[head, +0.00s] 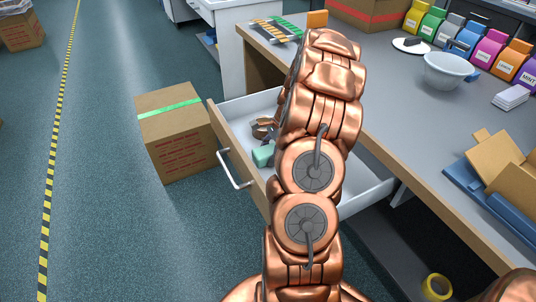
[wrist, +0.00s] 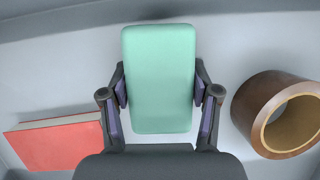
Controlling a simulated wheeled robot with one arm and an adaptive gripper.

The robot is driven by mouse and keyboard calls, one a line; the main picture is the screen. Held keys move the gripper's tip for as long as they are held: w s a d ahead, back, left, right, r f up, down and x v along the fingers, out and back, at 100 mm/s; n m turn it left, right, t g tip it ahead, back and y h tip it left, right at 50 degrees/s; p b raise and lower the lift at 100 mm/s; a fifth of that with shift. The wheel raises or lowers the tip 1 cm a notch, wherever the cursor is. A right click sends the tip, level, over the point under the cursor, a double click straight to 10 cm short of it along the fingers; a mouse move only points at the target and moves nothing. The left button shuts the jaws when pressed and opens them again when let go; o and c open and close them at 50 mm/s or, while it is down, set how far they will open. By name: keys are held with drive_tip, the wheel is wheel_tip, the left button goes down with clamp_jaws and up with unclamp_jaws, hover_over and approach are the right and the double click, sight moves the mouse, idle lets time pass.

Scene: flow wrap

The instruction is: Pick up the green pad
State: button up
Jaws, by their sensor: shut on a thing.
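The green pad (wrist: 158,80) is a pale green rounded block. In the wrist view it is between the two fingers of my gripper (wrist: 160,95), which touch its left and right sides. My gripper is shut on it. In the head view the pad (head: 263,155) shows inside the open drawer (head: 232,108), beside my copper-coloured arm. My arm hides most of the gripper there. I cannot tell whether the pad is lifted off the drawer floor.
A brown tape roll (wrist: 278,114) lies right of the pad, and a red-topped block (wrist: 55,145) lies left, both in the drawer. A cardboard box (head: 175,130) stands on the floor left of the drawer. The desk (head: 400,100) holds a white bowl (head: 446,72) and several coloured packets.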

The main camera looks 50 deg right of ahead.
sight(268, 150)
wheel_tip(268, 150, up, 10)
drive_tip(key=shift+r, duration=0.25)
idle(0.3)
